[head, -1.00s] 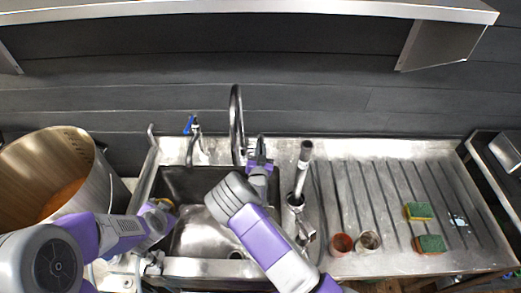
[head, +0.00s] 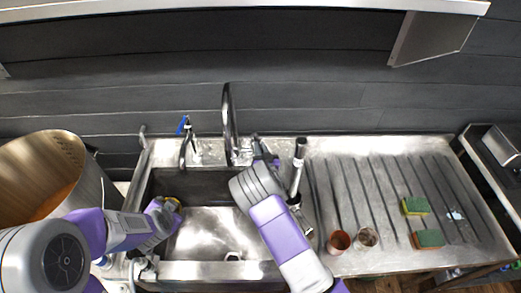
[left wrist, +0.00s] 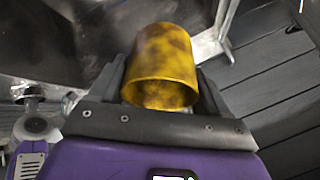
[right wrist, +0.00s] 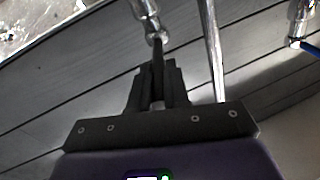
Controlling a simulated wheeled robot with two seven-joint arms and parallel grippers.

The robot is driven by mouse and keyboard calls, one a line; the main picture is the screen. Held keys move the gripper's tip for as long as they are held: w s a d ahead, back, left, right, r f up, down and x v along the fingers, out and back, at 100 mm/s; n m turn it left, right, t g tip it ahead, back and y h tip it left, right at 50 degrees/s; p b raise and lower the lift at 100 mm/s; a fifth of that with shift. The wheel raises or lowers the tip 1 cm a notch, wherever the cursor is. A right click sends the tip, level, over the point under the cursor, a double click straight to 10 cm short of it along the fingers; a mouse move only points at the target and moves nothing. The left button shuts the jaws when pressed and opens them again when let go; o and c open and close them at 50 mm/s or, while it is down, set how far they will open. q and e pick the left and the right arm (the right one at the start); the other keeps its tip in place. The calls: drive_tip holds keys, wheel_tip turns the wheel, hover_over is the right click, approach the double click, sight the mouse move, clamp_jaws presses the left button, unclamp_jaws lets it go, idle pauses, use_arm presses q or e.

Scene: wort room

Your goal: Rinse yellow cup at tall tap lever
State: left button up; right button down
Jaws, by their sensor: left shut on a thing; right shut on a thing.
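The yellow cup (left wrist: 165,62), with dark brown stains, is held between the fingers of my left gripper (left wrist: 163,88). In the head view the cup (head: 173,203) shows only partly, over the left part of the sink, left of the tall tap. The tall tap (head: 229,115) has a high chrome arched spout behind the sink. My right gripper (head: 263,158) is at the tap's right side. In the right wrist view its fingers (right wrist: 157,75) are closed on the thin tall tap lever (right wrist: 157,48). I cannot tell whether water is running.
The steel sink (head: 205,270) lies below both arms. A smaller tap with a blue handle (head: 183,125) stands left of the tall one. A large pot (head: 95,185) is at the left. Copper cups (head: 338,241) and sponges (head: 415,206) sit on the ribbed drainboard (head: 375,195).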

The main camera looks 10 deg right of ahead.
drive_tip(key=shift+r, duration=0.15)
drive_tip(key=c, duration=1.1)
unclamp_jaws()
wheel_tip(320, 180, up, 10)
drive_tip(key=shift+f, duration=0.1)
